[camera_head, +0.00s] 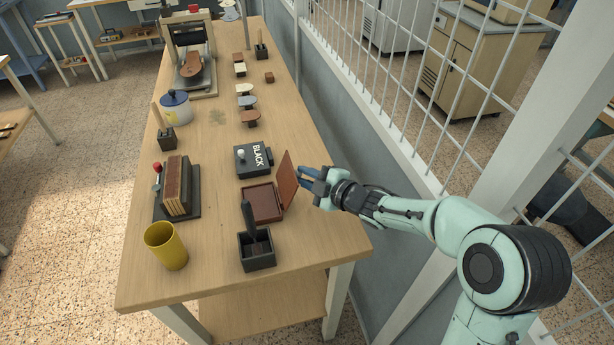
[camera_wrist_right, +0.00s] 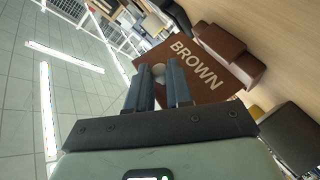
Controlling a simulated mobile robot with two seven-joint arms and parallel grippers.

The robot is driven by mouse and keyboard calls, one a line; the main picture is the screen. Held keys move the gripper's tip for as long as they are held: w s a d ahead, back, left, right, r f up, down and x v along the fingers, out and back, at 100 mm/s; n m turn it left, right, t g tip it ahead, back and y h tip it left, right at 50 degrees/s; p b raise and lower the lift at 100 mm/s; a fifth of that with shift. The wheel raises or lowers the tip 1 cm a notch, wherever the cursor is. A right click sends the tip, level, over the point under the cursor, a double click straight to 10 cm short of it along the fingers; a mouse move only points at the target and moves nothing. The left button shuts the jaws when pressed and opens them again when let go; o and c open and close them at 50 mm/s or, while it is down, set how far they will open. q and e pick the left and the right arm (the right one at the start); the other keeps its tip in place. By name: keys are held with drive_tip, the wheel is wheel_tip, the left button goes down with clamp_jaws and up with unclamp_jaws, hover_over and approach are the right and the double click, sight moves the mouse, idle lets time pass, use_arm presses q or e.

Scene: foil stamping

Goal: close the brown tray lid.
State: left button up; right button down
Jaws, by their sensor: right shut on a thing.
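The brown tray (camera_head: 261,203) sits on the wooden table in the head view. Its brown lid (camera_head: 287,182) stands open, tilted steeply up along the tray's right side. The lid's outer face shows in the right wrist view (camera_wrist_right: 193,80) with the word BROWN and a small pale knob (camera_wrist_right: 158,69). My right gripper (camera_head: 303,175) is at the lid's right, outer side. In the right wrist view its two blue fingers (camera_wrist_right: 159,80) are shut on the knob. My left gripper is not in view.
The black tray (camera_head: 254,160) lies shut just behind the brown one. A dark holder (camera_head: 257,253) with an upright handle stands in front of it. A yellow cup (camera_head: 166,246) and a rack of brown slabs (camera_head: 176,187) are to the left. A white barred partition (camera_head: 430,120) runs along the right.

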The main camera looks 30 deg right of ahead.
sight(289, 182)
drive_tip(key=shift+w+a+r+n+g+h+b, duration=0.15)
drive_tip(key=shift+a+r+n+g+h+b, duration=0.25)
drive_tip(key=shift+a+n+h+b, duration=0.25)
drive_tip(key=shift+w+a+r+n+g+h+b, duration=0.2)
drive_tip(key=shift+a+r+n+g+h+b, duration=0.25)
drive_tip(key=shift+a, duration=0.35)
drive_tip(key=shift+w+a+r+n+g+h+b, duration=0.15)
drive_tip(key=shift+a+r+n+g+h+b, duration=0.2)
drive_tip(key=shift+a+n, duration=0.4)
drive_tip(key=shift+w+a+r+h+b, duration=0.1)
drive_tip(key=shift+a+r+h+b, duration=0.05)
drive_tip(key=shift+a+h+b, duration=0.25)
drive_tip(key=shift+n, duration=0.25)
